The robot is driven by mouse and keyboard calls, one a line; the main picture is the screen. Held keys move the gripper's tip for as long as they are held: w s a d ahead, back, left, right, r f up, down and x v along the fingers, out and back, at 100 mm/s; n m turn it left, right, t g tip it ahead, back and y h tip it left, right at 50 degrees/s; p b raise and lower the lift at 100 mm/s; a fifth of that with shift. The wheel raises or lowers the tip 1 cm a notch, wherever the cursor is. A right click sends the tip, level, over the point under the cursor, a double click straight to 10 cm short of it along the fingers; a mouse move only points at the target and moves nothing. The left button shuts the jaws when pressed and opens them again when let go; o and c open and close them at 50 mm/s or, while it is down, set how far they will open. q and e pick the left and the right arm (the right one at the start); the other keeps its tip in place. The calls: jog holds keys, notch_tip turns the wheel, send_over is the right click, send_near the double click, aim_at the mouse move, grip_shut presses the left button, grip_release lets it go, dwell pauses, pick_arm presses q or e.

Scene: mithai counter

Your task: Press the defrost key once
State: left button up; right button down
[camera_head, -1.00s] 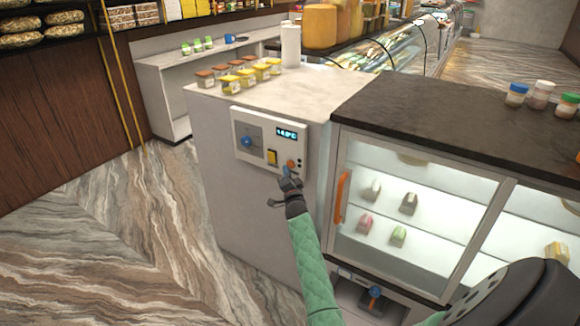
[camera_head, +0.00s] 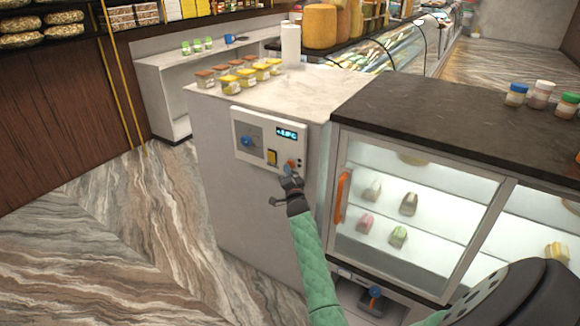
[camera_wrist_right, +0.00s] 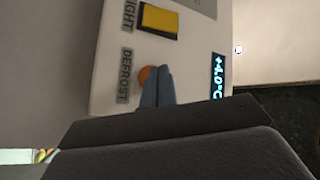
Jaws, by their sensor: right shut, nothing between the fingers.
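The control panel (camera_head: 268,139) is a white plate on the front of the grey cabinet. It carries a blue knob (camera_head: 247,142), a yellow light switch (camera_head: 272,157), a lit display (camera_head: 287,133) and the round orange defrost key (camera_head: 290,164). In the right wrist view the orange key (camera_wrist_right: 146,76) sits beside the word DEFROST, with the yellow switch (camera_wrist_right: 159,21) above it. The display (camera_wrist_right: 218,77) there reads about +4.0°C. My right gripper (camera_head: 289,177) is shut and empty, its fingertips (camera_wrist_right: 163,70) at the key and partly covering it. I cannot tell whether they touch it. My left gripper is not in view.
A glass display case (camera_head: 415,212) with an orange handle (camera_head: 342,196) stands right of the panel. Small jars (camera_head: 231,84) and a white roll (camera_head: 291,46) stand on the cabinet top. Open marble floor (camera_head: 110,240) lies to the left.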

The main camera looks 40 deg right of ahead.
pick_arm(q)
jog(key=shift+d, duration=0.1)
pick_arm(e)
jog(key=shift+d, duration=0.1)
